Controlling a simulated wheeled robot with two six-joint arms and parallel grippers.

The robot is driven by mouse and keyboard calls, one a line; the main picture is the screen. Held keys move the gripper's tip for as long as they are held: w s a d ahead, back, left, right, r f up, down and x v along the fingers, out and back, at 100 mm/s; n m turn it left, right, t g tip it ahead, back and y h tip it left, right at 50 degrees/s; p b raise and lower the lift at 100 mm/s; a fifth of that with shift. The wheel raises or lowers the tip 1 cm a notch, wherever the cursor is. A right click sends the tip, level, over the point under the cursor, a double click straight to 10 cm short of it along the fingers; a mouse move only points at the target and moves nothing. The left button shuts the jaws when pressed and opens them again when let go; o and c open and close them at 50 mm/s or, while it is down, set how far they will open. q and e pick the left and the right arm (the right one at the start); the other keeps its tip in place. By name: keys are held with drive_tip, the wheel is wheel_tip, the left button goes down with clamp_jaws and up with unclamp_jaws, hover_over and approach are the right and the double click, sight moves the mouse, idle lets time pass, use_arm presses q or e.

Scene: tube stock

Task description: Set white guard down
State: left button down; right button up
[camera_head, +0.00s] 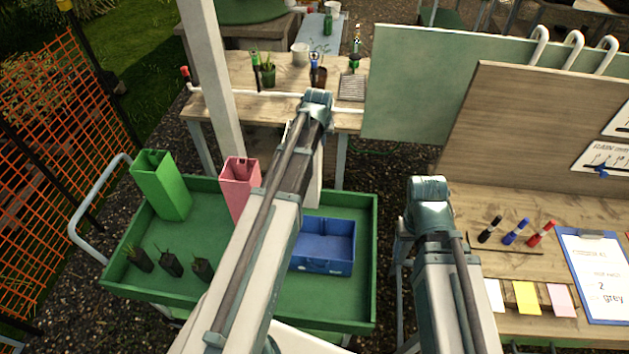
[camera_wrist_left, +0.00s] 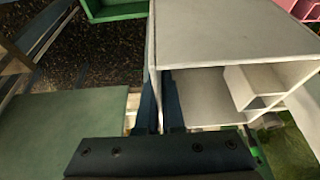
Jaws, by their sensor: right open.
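The white guard (camera_wrist_left: 235,40) is a pale, square-walled hollow piece with an inner partition, large in the left wrist view. My left gripper (camera_wrist_left: 161,85) has its dark fingers close together on either side of the guard's left wall, gripping it. In the head view my left arm reaches over the green cart, and a strip of the white guard (camera_head: 314,185) shows below its wrist; the arm hides the rest. My right gripper (camera_head: 404,238) is empty beside the right workbench, partly hidden by its own arm.
The green cart (camera_head: 364,285) holds a green guard (camera_head: 162,190), a pink guard (camera_head: 240,190), a blue open box (camera_head: 323,262) and small dark pots (camera_head: 171,265). A plant table (camera_head: 225,105) stands behind. The right workbench (camera_head: 500,265) carries markers and a clipboard (camera_head: 597,275).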

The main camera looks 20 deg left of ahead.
use_arm(q)
wheel_tip(320, 180, down, 16)
drive_tip(key=b, duration=1.4)
drive_tip(key=shift+r, duration=0.25)
use_arm(e)
wheel_tip(320, 180, down, 16)
drive_tip(key=shift+r, duration=0.25)
use_arm(q)
drive_tip(key=shift+f, duration=0.1)
drive_tip(key=c, duration=1)
unclamp_jaws()
drive_tip(key=shift+c, duration=0.2)
use_arm(e)
drive_tip(key=shift+f, duration=0.1)
use_arm(q)
drive_tip(key=p+v, duration=1.1)
drive_tip(key=v, duration=0.1)
drive_tip(key=s+d+f+m+g, duration=0.1)
drive_tip(key=s+d+m+g, duration=0.3)
drive_tip(key=s+d, duration=1.6)
drive_tip(key=s+m, duration=0.2)
drive_tip(key=shift+s+d+m+g, duration=0.3)
drive_tip(key=shift+g, duration=0.1)
use_arm(e)
wheel_tip(320, 180, up, 11)
drive_tip(key=shift+r, duration=0.2)
